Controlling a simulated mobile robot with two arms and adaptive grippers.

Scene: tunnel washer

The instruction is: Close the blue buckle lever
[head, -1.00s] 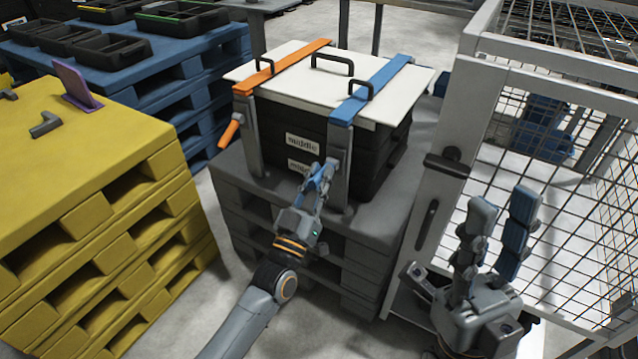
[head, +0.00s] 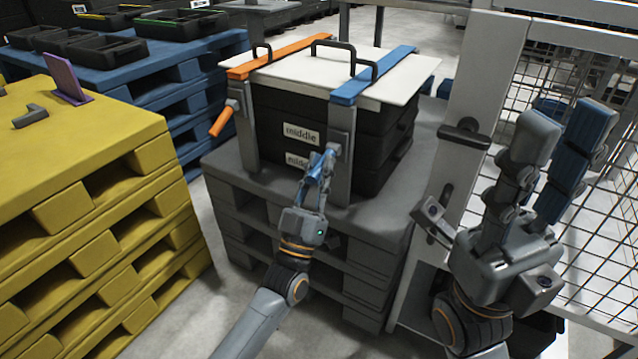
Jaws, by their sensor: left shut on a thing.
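Black crates (head: 290,112) are stacked on a grey pallet (head: 222,160) under a white lid (head: 400,75). A blue strap (head: 375,75) and an orange strap (head: 275,58) run over the lid. The blue buckle lever (head: 318,165) sits at the front, at the blue strap's upright; my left gripper (head: 320,170) is shut on it and hides part of it. The lever slants down and away from the upright. The orange lever (head: 221,122) sticks out at the left upright. My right gripper (head: 568,125) is open and empty at the right, fingers pointing up, in front of the mesh cage.
A yellow pallet stack (head: 90,170) stands at the left with a purple bracket (head: 68,85) and a grey handle (head: 30,117) on it. A mesh cage with a grey post (head: 480,100) stands close right of the crates. Blue pallets (head: 180,75) holding black trays stand behind left.

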